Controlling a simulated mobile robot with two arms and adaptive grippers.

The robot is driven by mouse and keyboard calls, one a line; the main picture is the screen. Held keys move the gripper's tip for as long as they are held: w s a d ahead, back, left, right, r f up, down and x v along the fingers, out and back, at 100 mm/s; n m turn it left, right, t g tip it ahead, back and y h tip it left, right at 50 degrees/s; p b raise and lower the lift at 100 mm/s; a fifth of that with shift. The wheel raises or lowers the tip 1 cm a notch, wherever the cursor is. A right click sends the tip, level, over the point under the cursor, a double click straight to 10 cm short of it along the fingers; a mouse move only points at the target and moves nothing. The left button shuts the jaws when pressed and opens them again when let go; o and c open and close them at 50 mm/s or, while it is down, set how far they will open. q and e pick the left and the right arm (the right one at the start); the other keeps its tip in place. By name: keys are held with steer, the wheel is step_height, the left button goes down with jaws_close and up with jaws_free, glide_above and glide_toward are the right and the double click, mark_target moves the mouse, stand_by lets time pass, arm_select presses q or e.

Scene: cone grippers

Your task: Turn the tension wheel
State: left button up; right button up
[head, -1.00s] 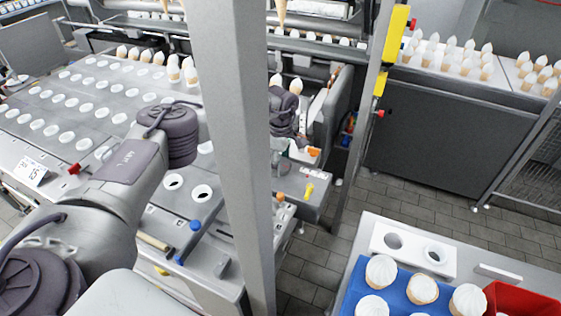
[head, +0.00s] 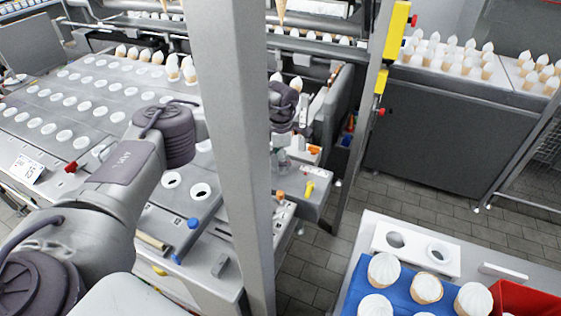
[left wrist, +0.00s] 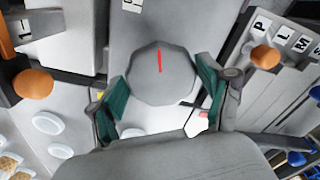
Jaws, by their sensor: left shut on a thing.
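The tension wheel (left wrist: 160,75) is a grey many-sided knob with a red line on its face. In the left wrist view the red line points almost straight up the picture. My left gripper (left wrist: 162,98) has its green finger pads on both sides of the wheel and is shut on it. In the head view my left arm passes behind a grey post, and my left gripper (head: 283,161) shows only small and partly hidden at the machine's side. The wheel itself cannot be made out there. My right gripper is in neither view.
The grey post (head: 236,150) stands in front of the machine. Orange knobs (left wrist: 33,83) and (left wrist: 265,57) flank the wheel. A yellow-handled lever (head: 309,190) is near my gripper. A blue tray (head: 350,290) of cones stands at bottom right. Tiled floor lies between.

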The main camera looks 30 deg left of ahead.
arm_select(q)
steer(key=n, duration=0.6)
steer(key=shift+w+a+n+b, duration=0.1)
steer(key=shift+a+n+b, duration=0.05)
steer(key=shift+n+b, duration=0.2)
steer(key=n, duration=0.5)
steer(key=shift+a+n, duration=0.1)
steer(key=shift+n, duration=0.15)
steer(key=o, duration=1.1)
steer(key=shift+r, duration=0.1)
step_height(320, 180, up, 12)
steer(key=shift+f, duration=0.1)
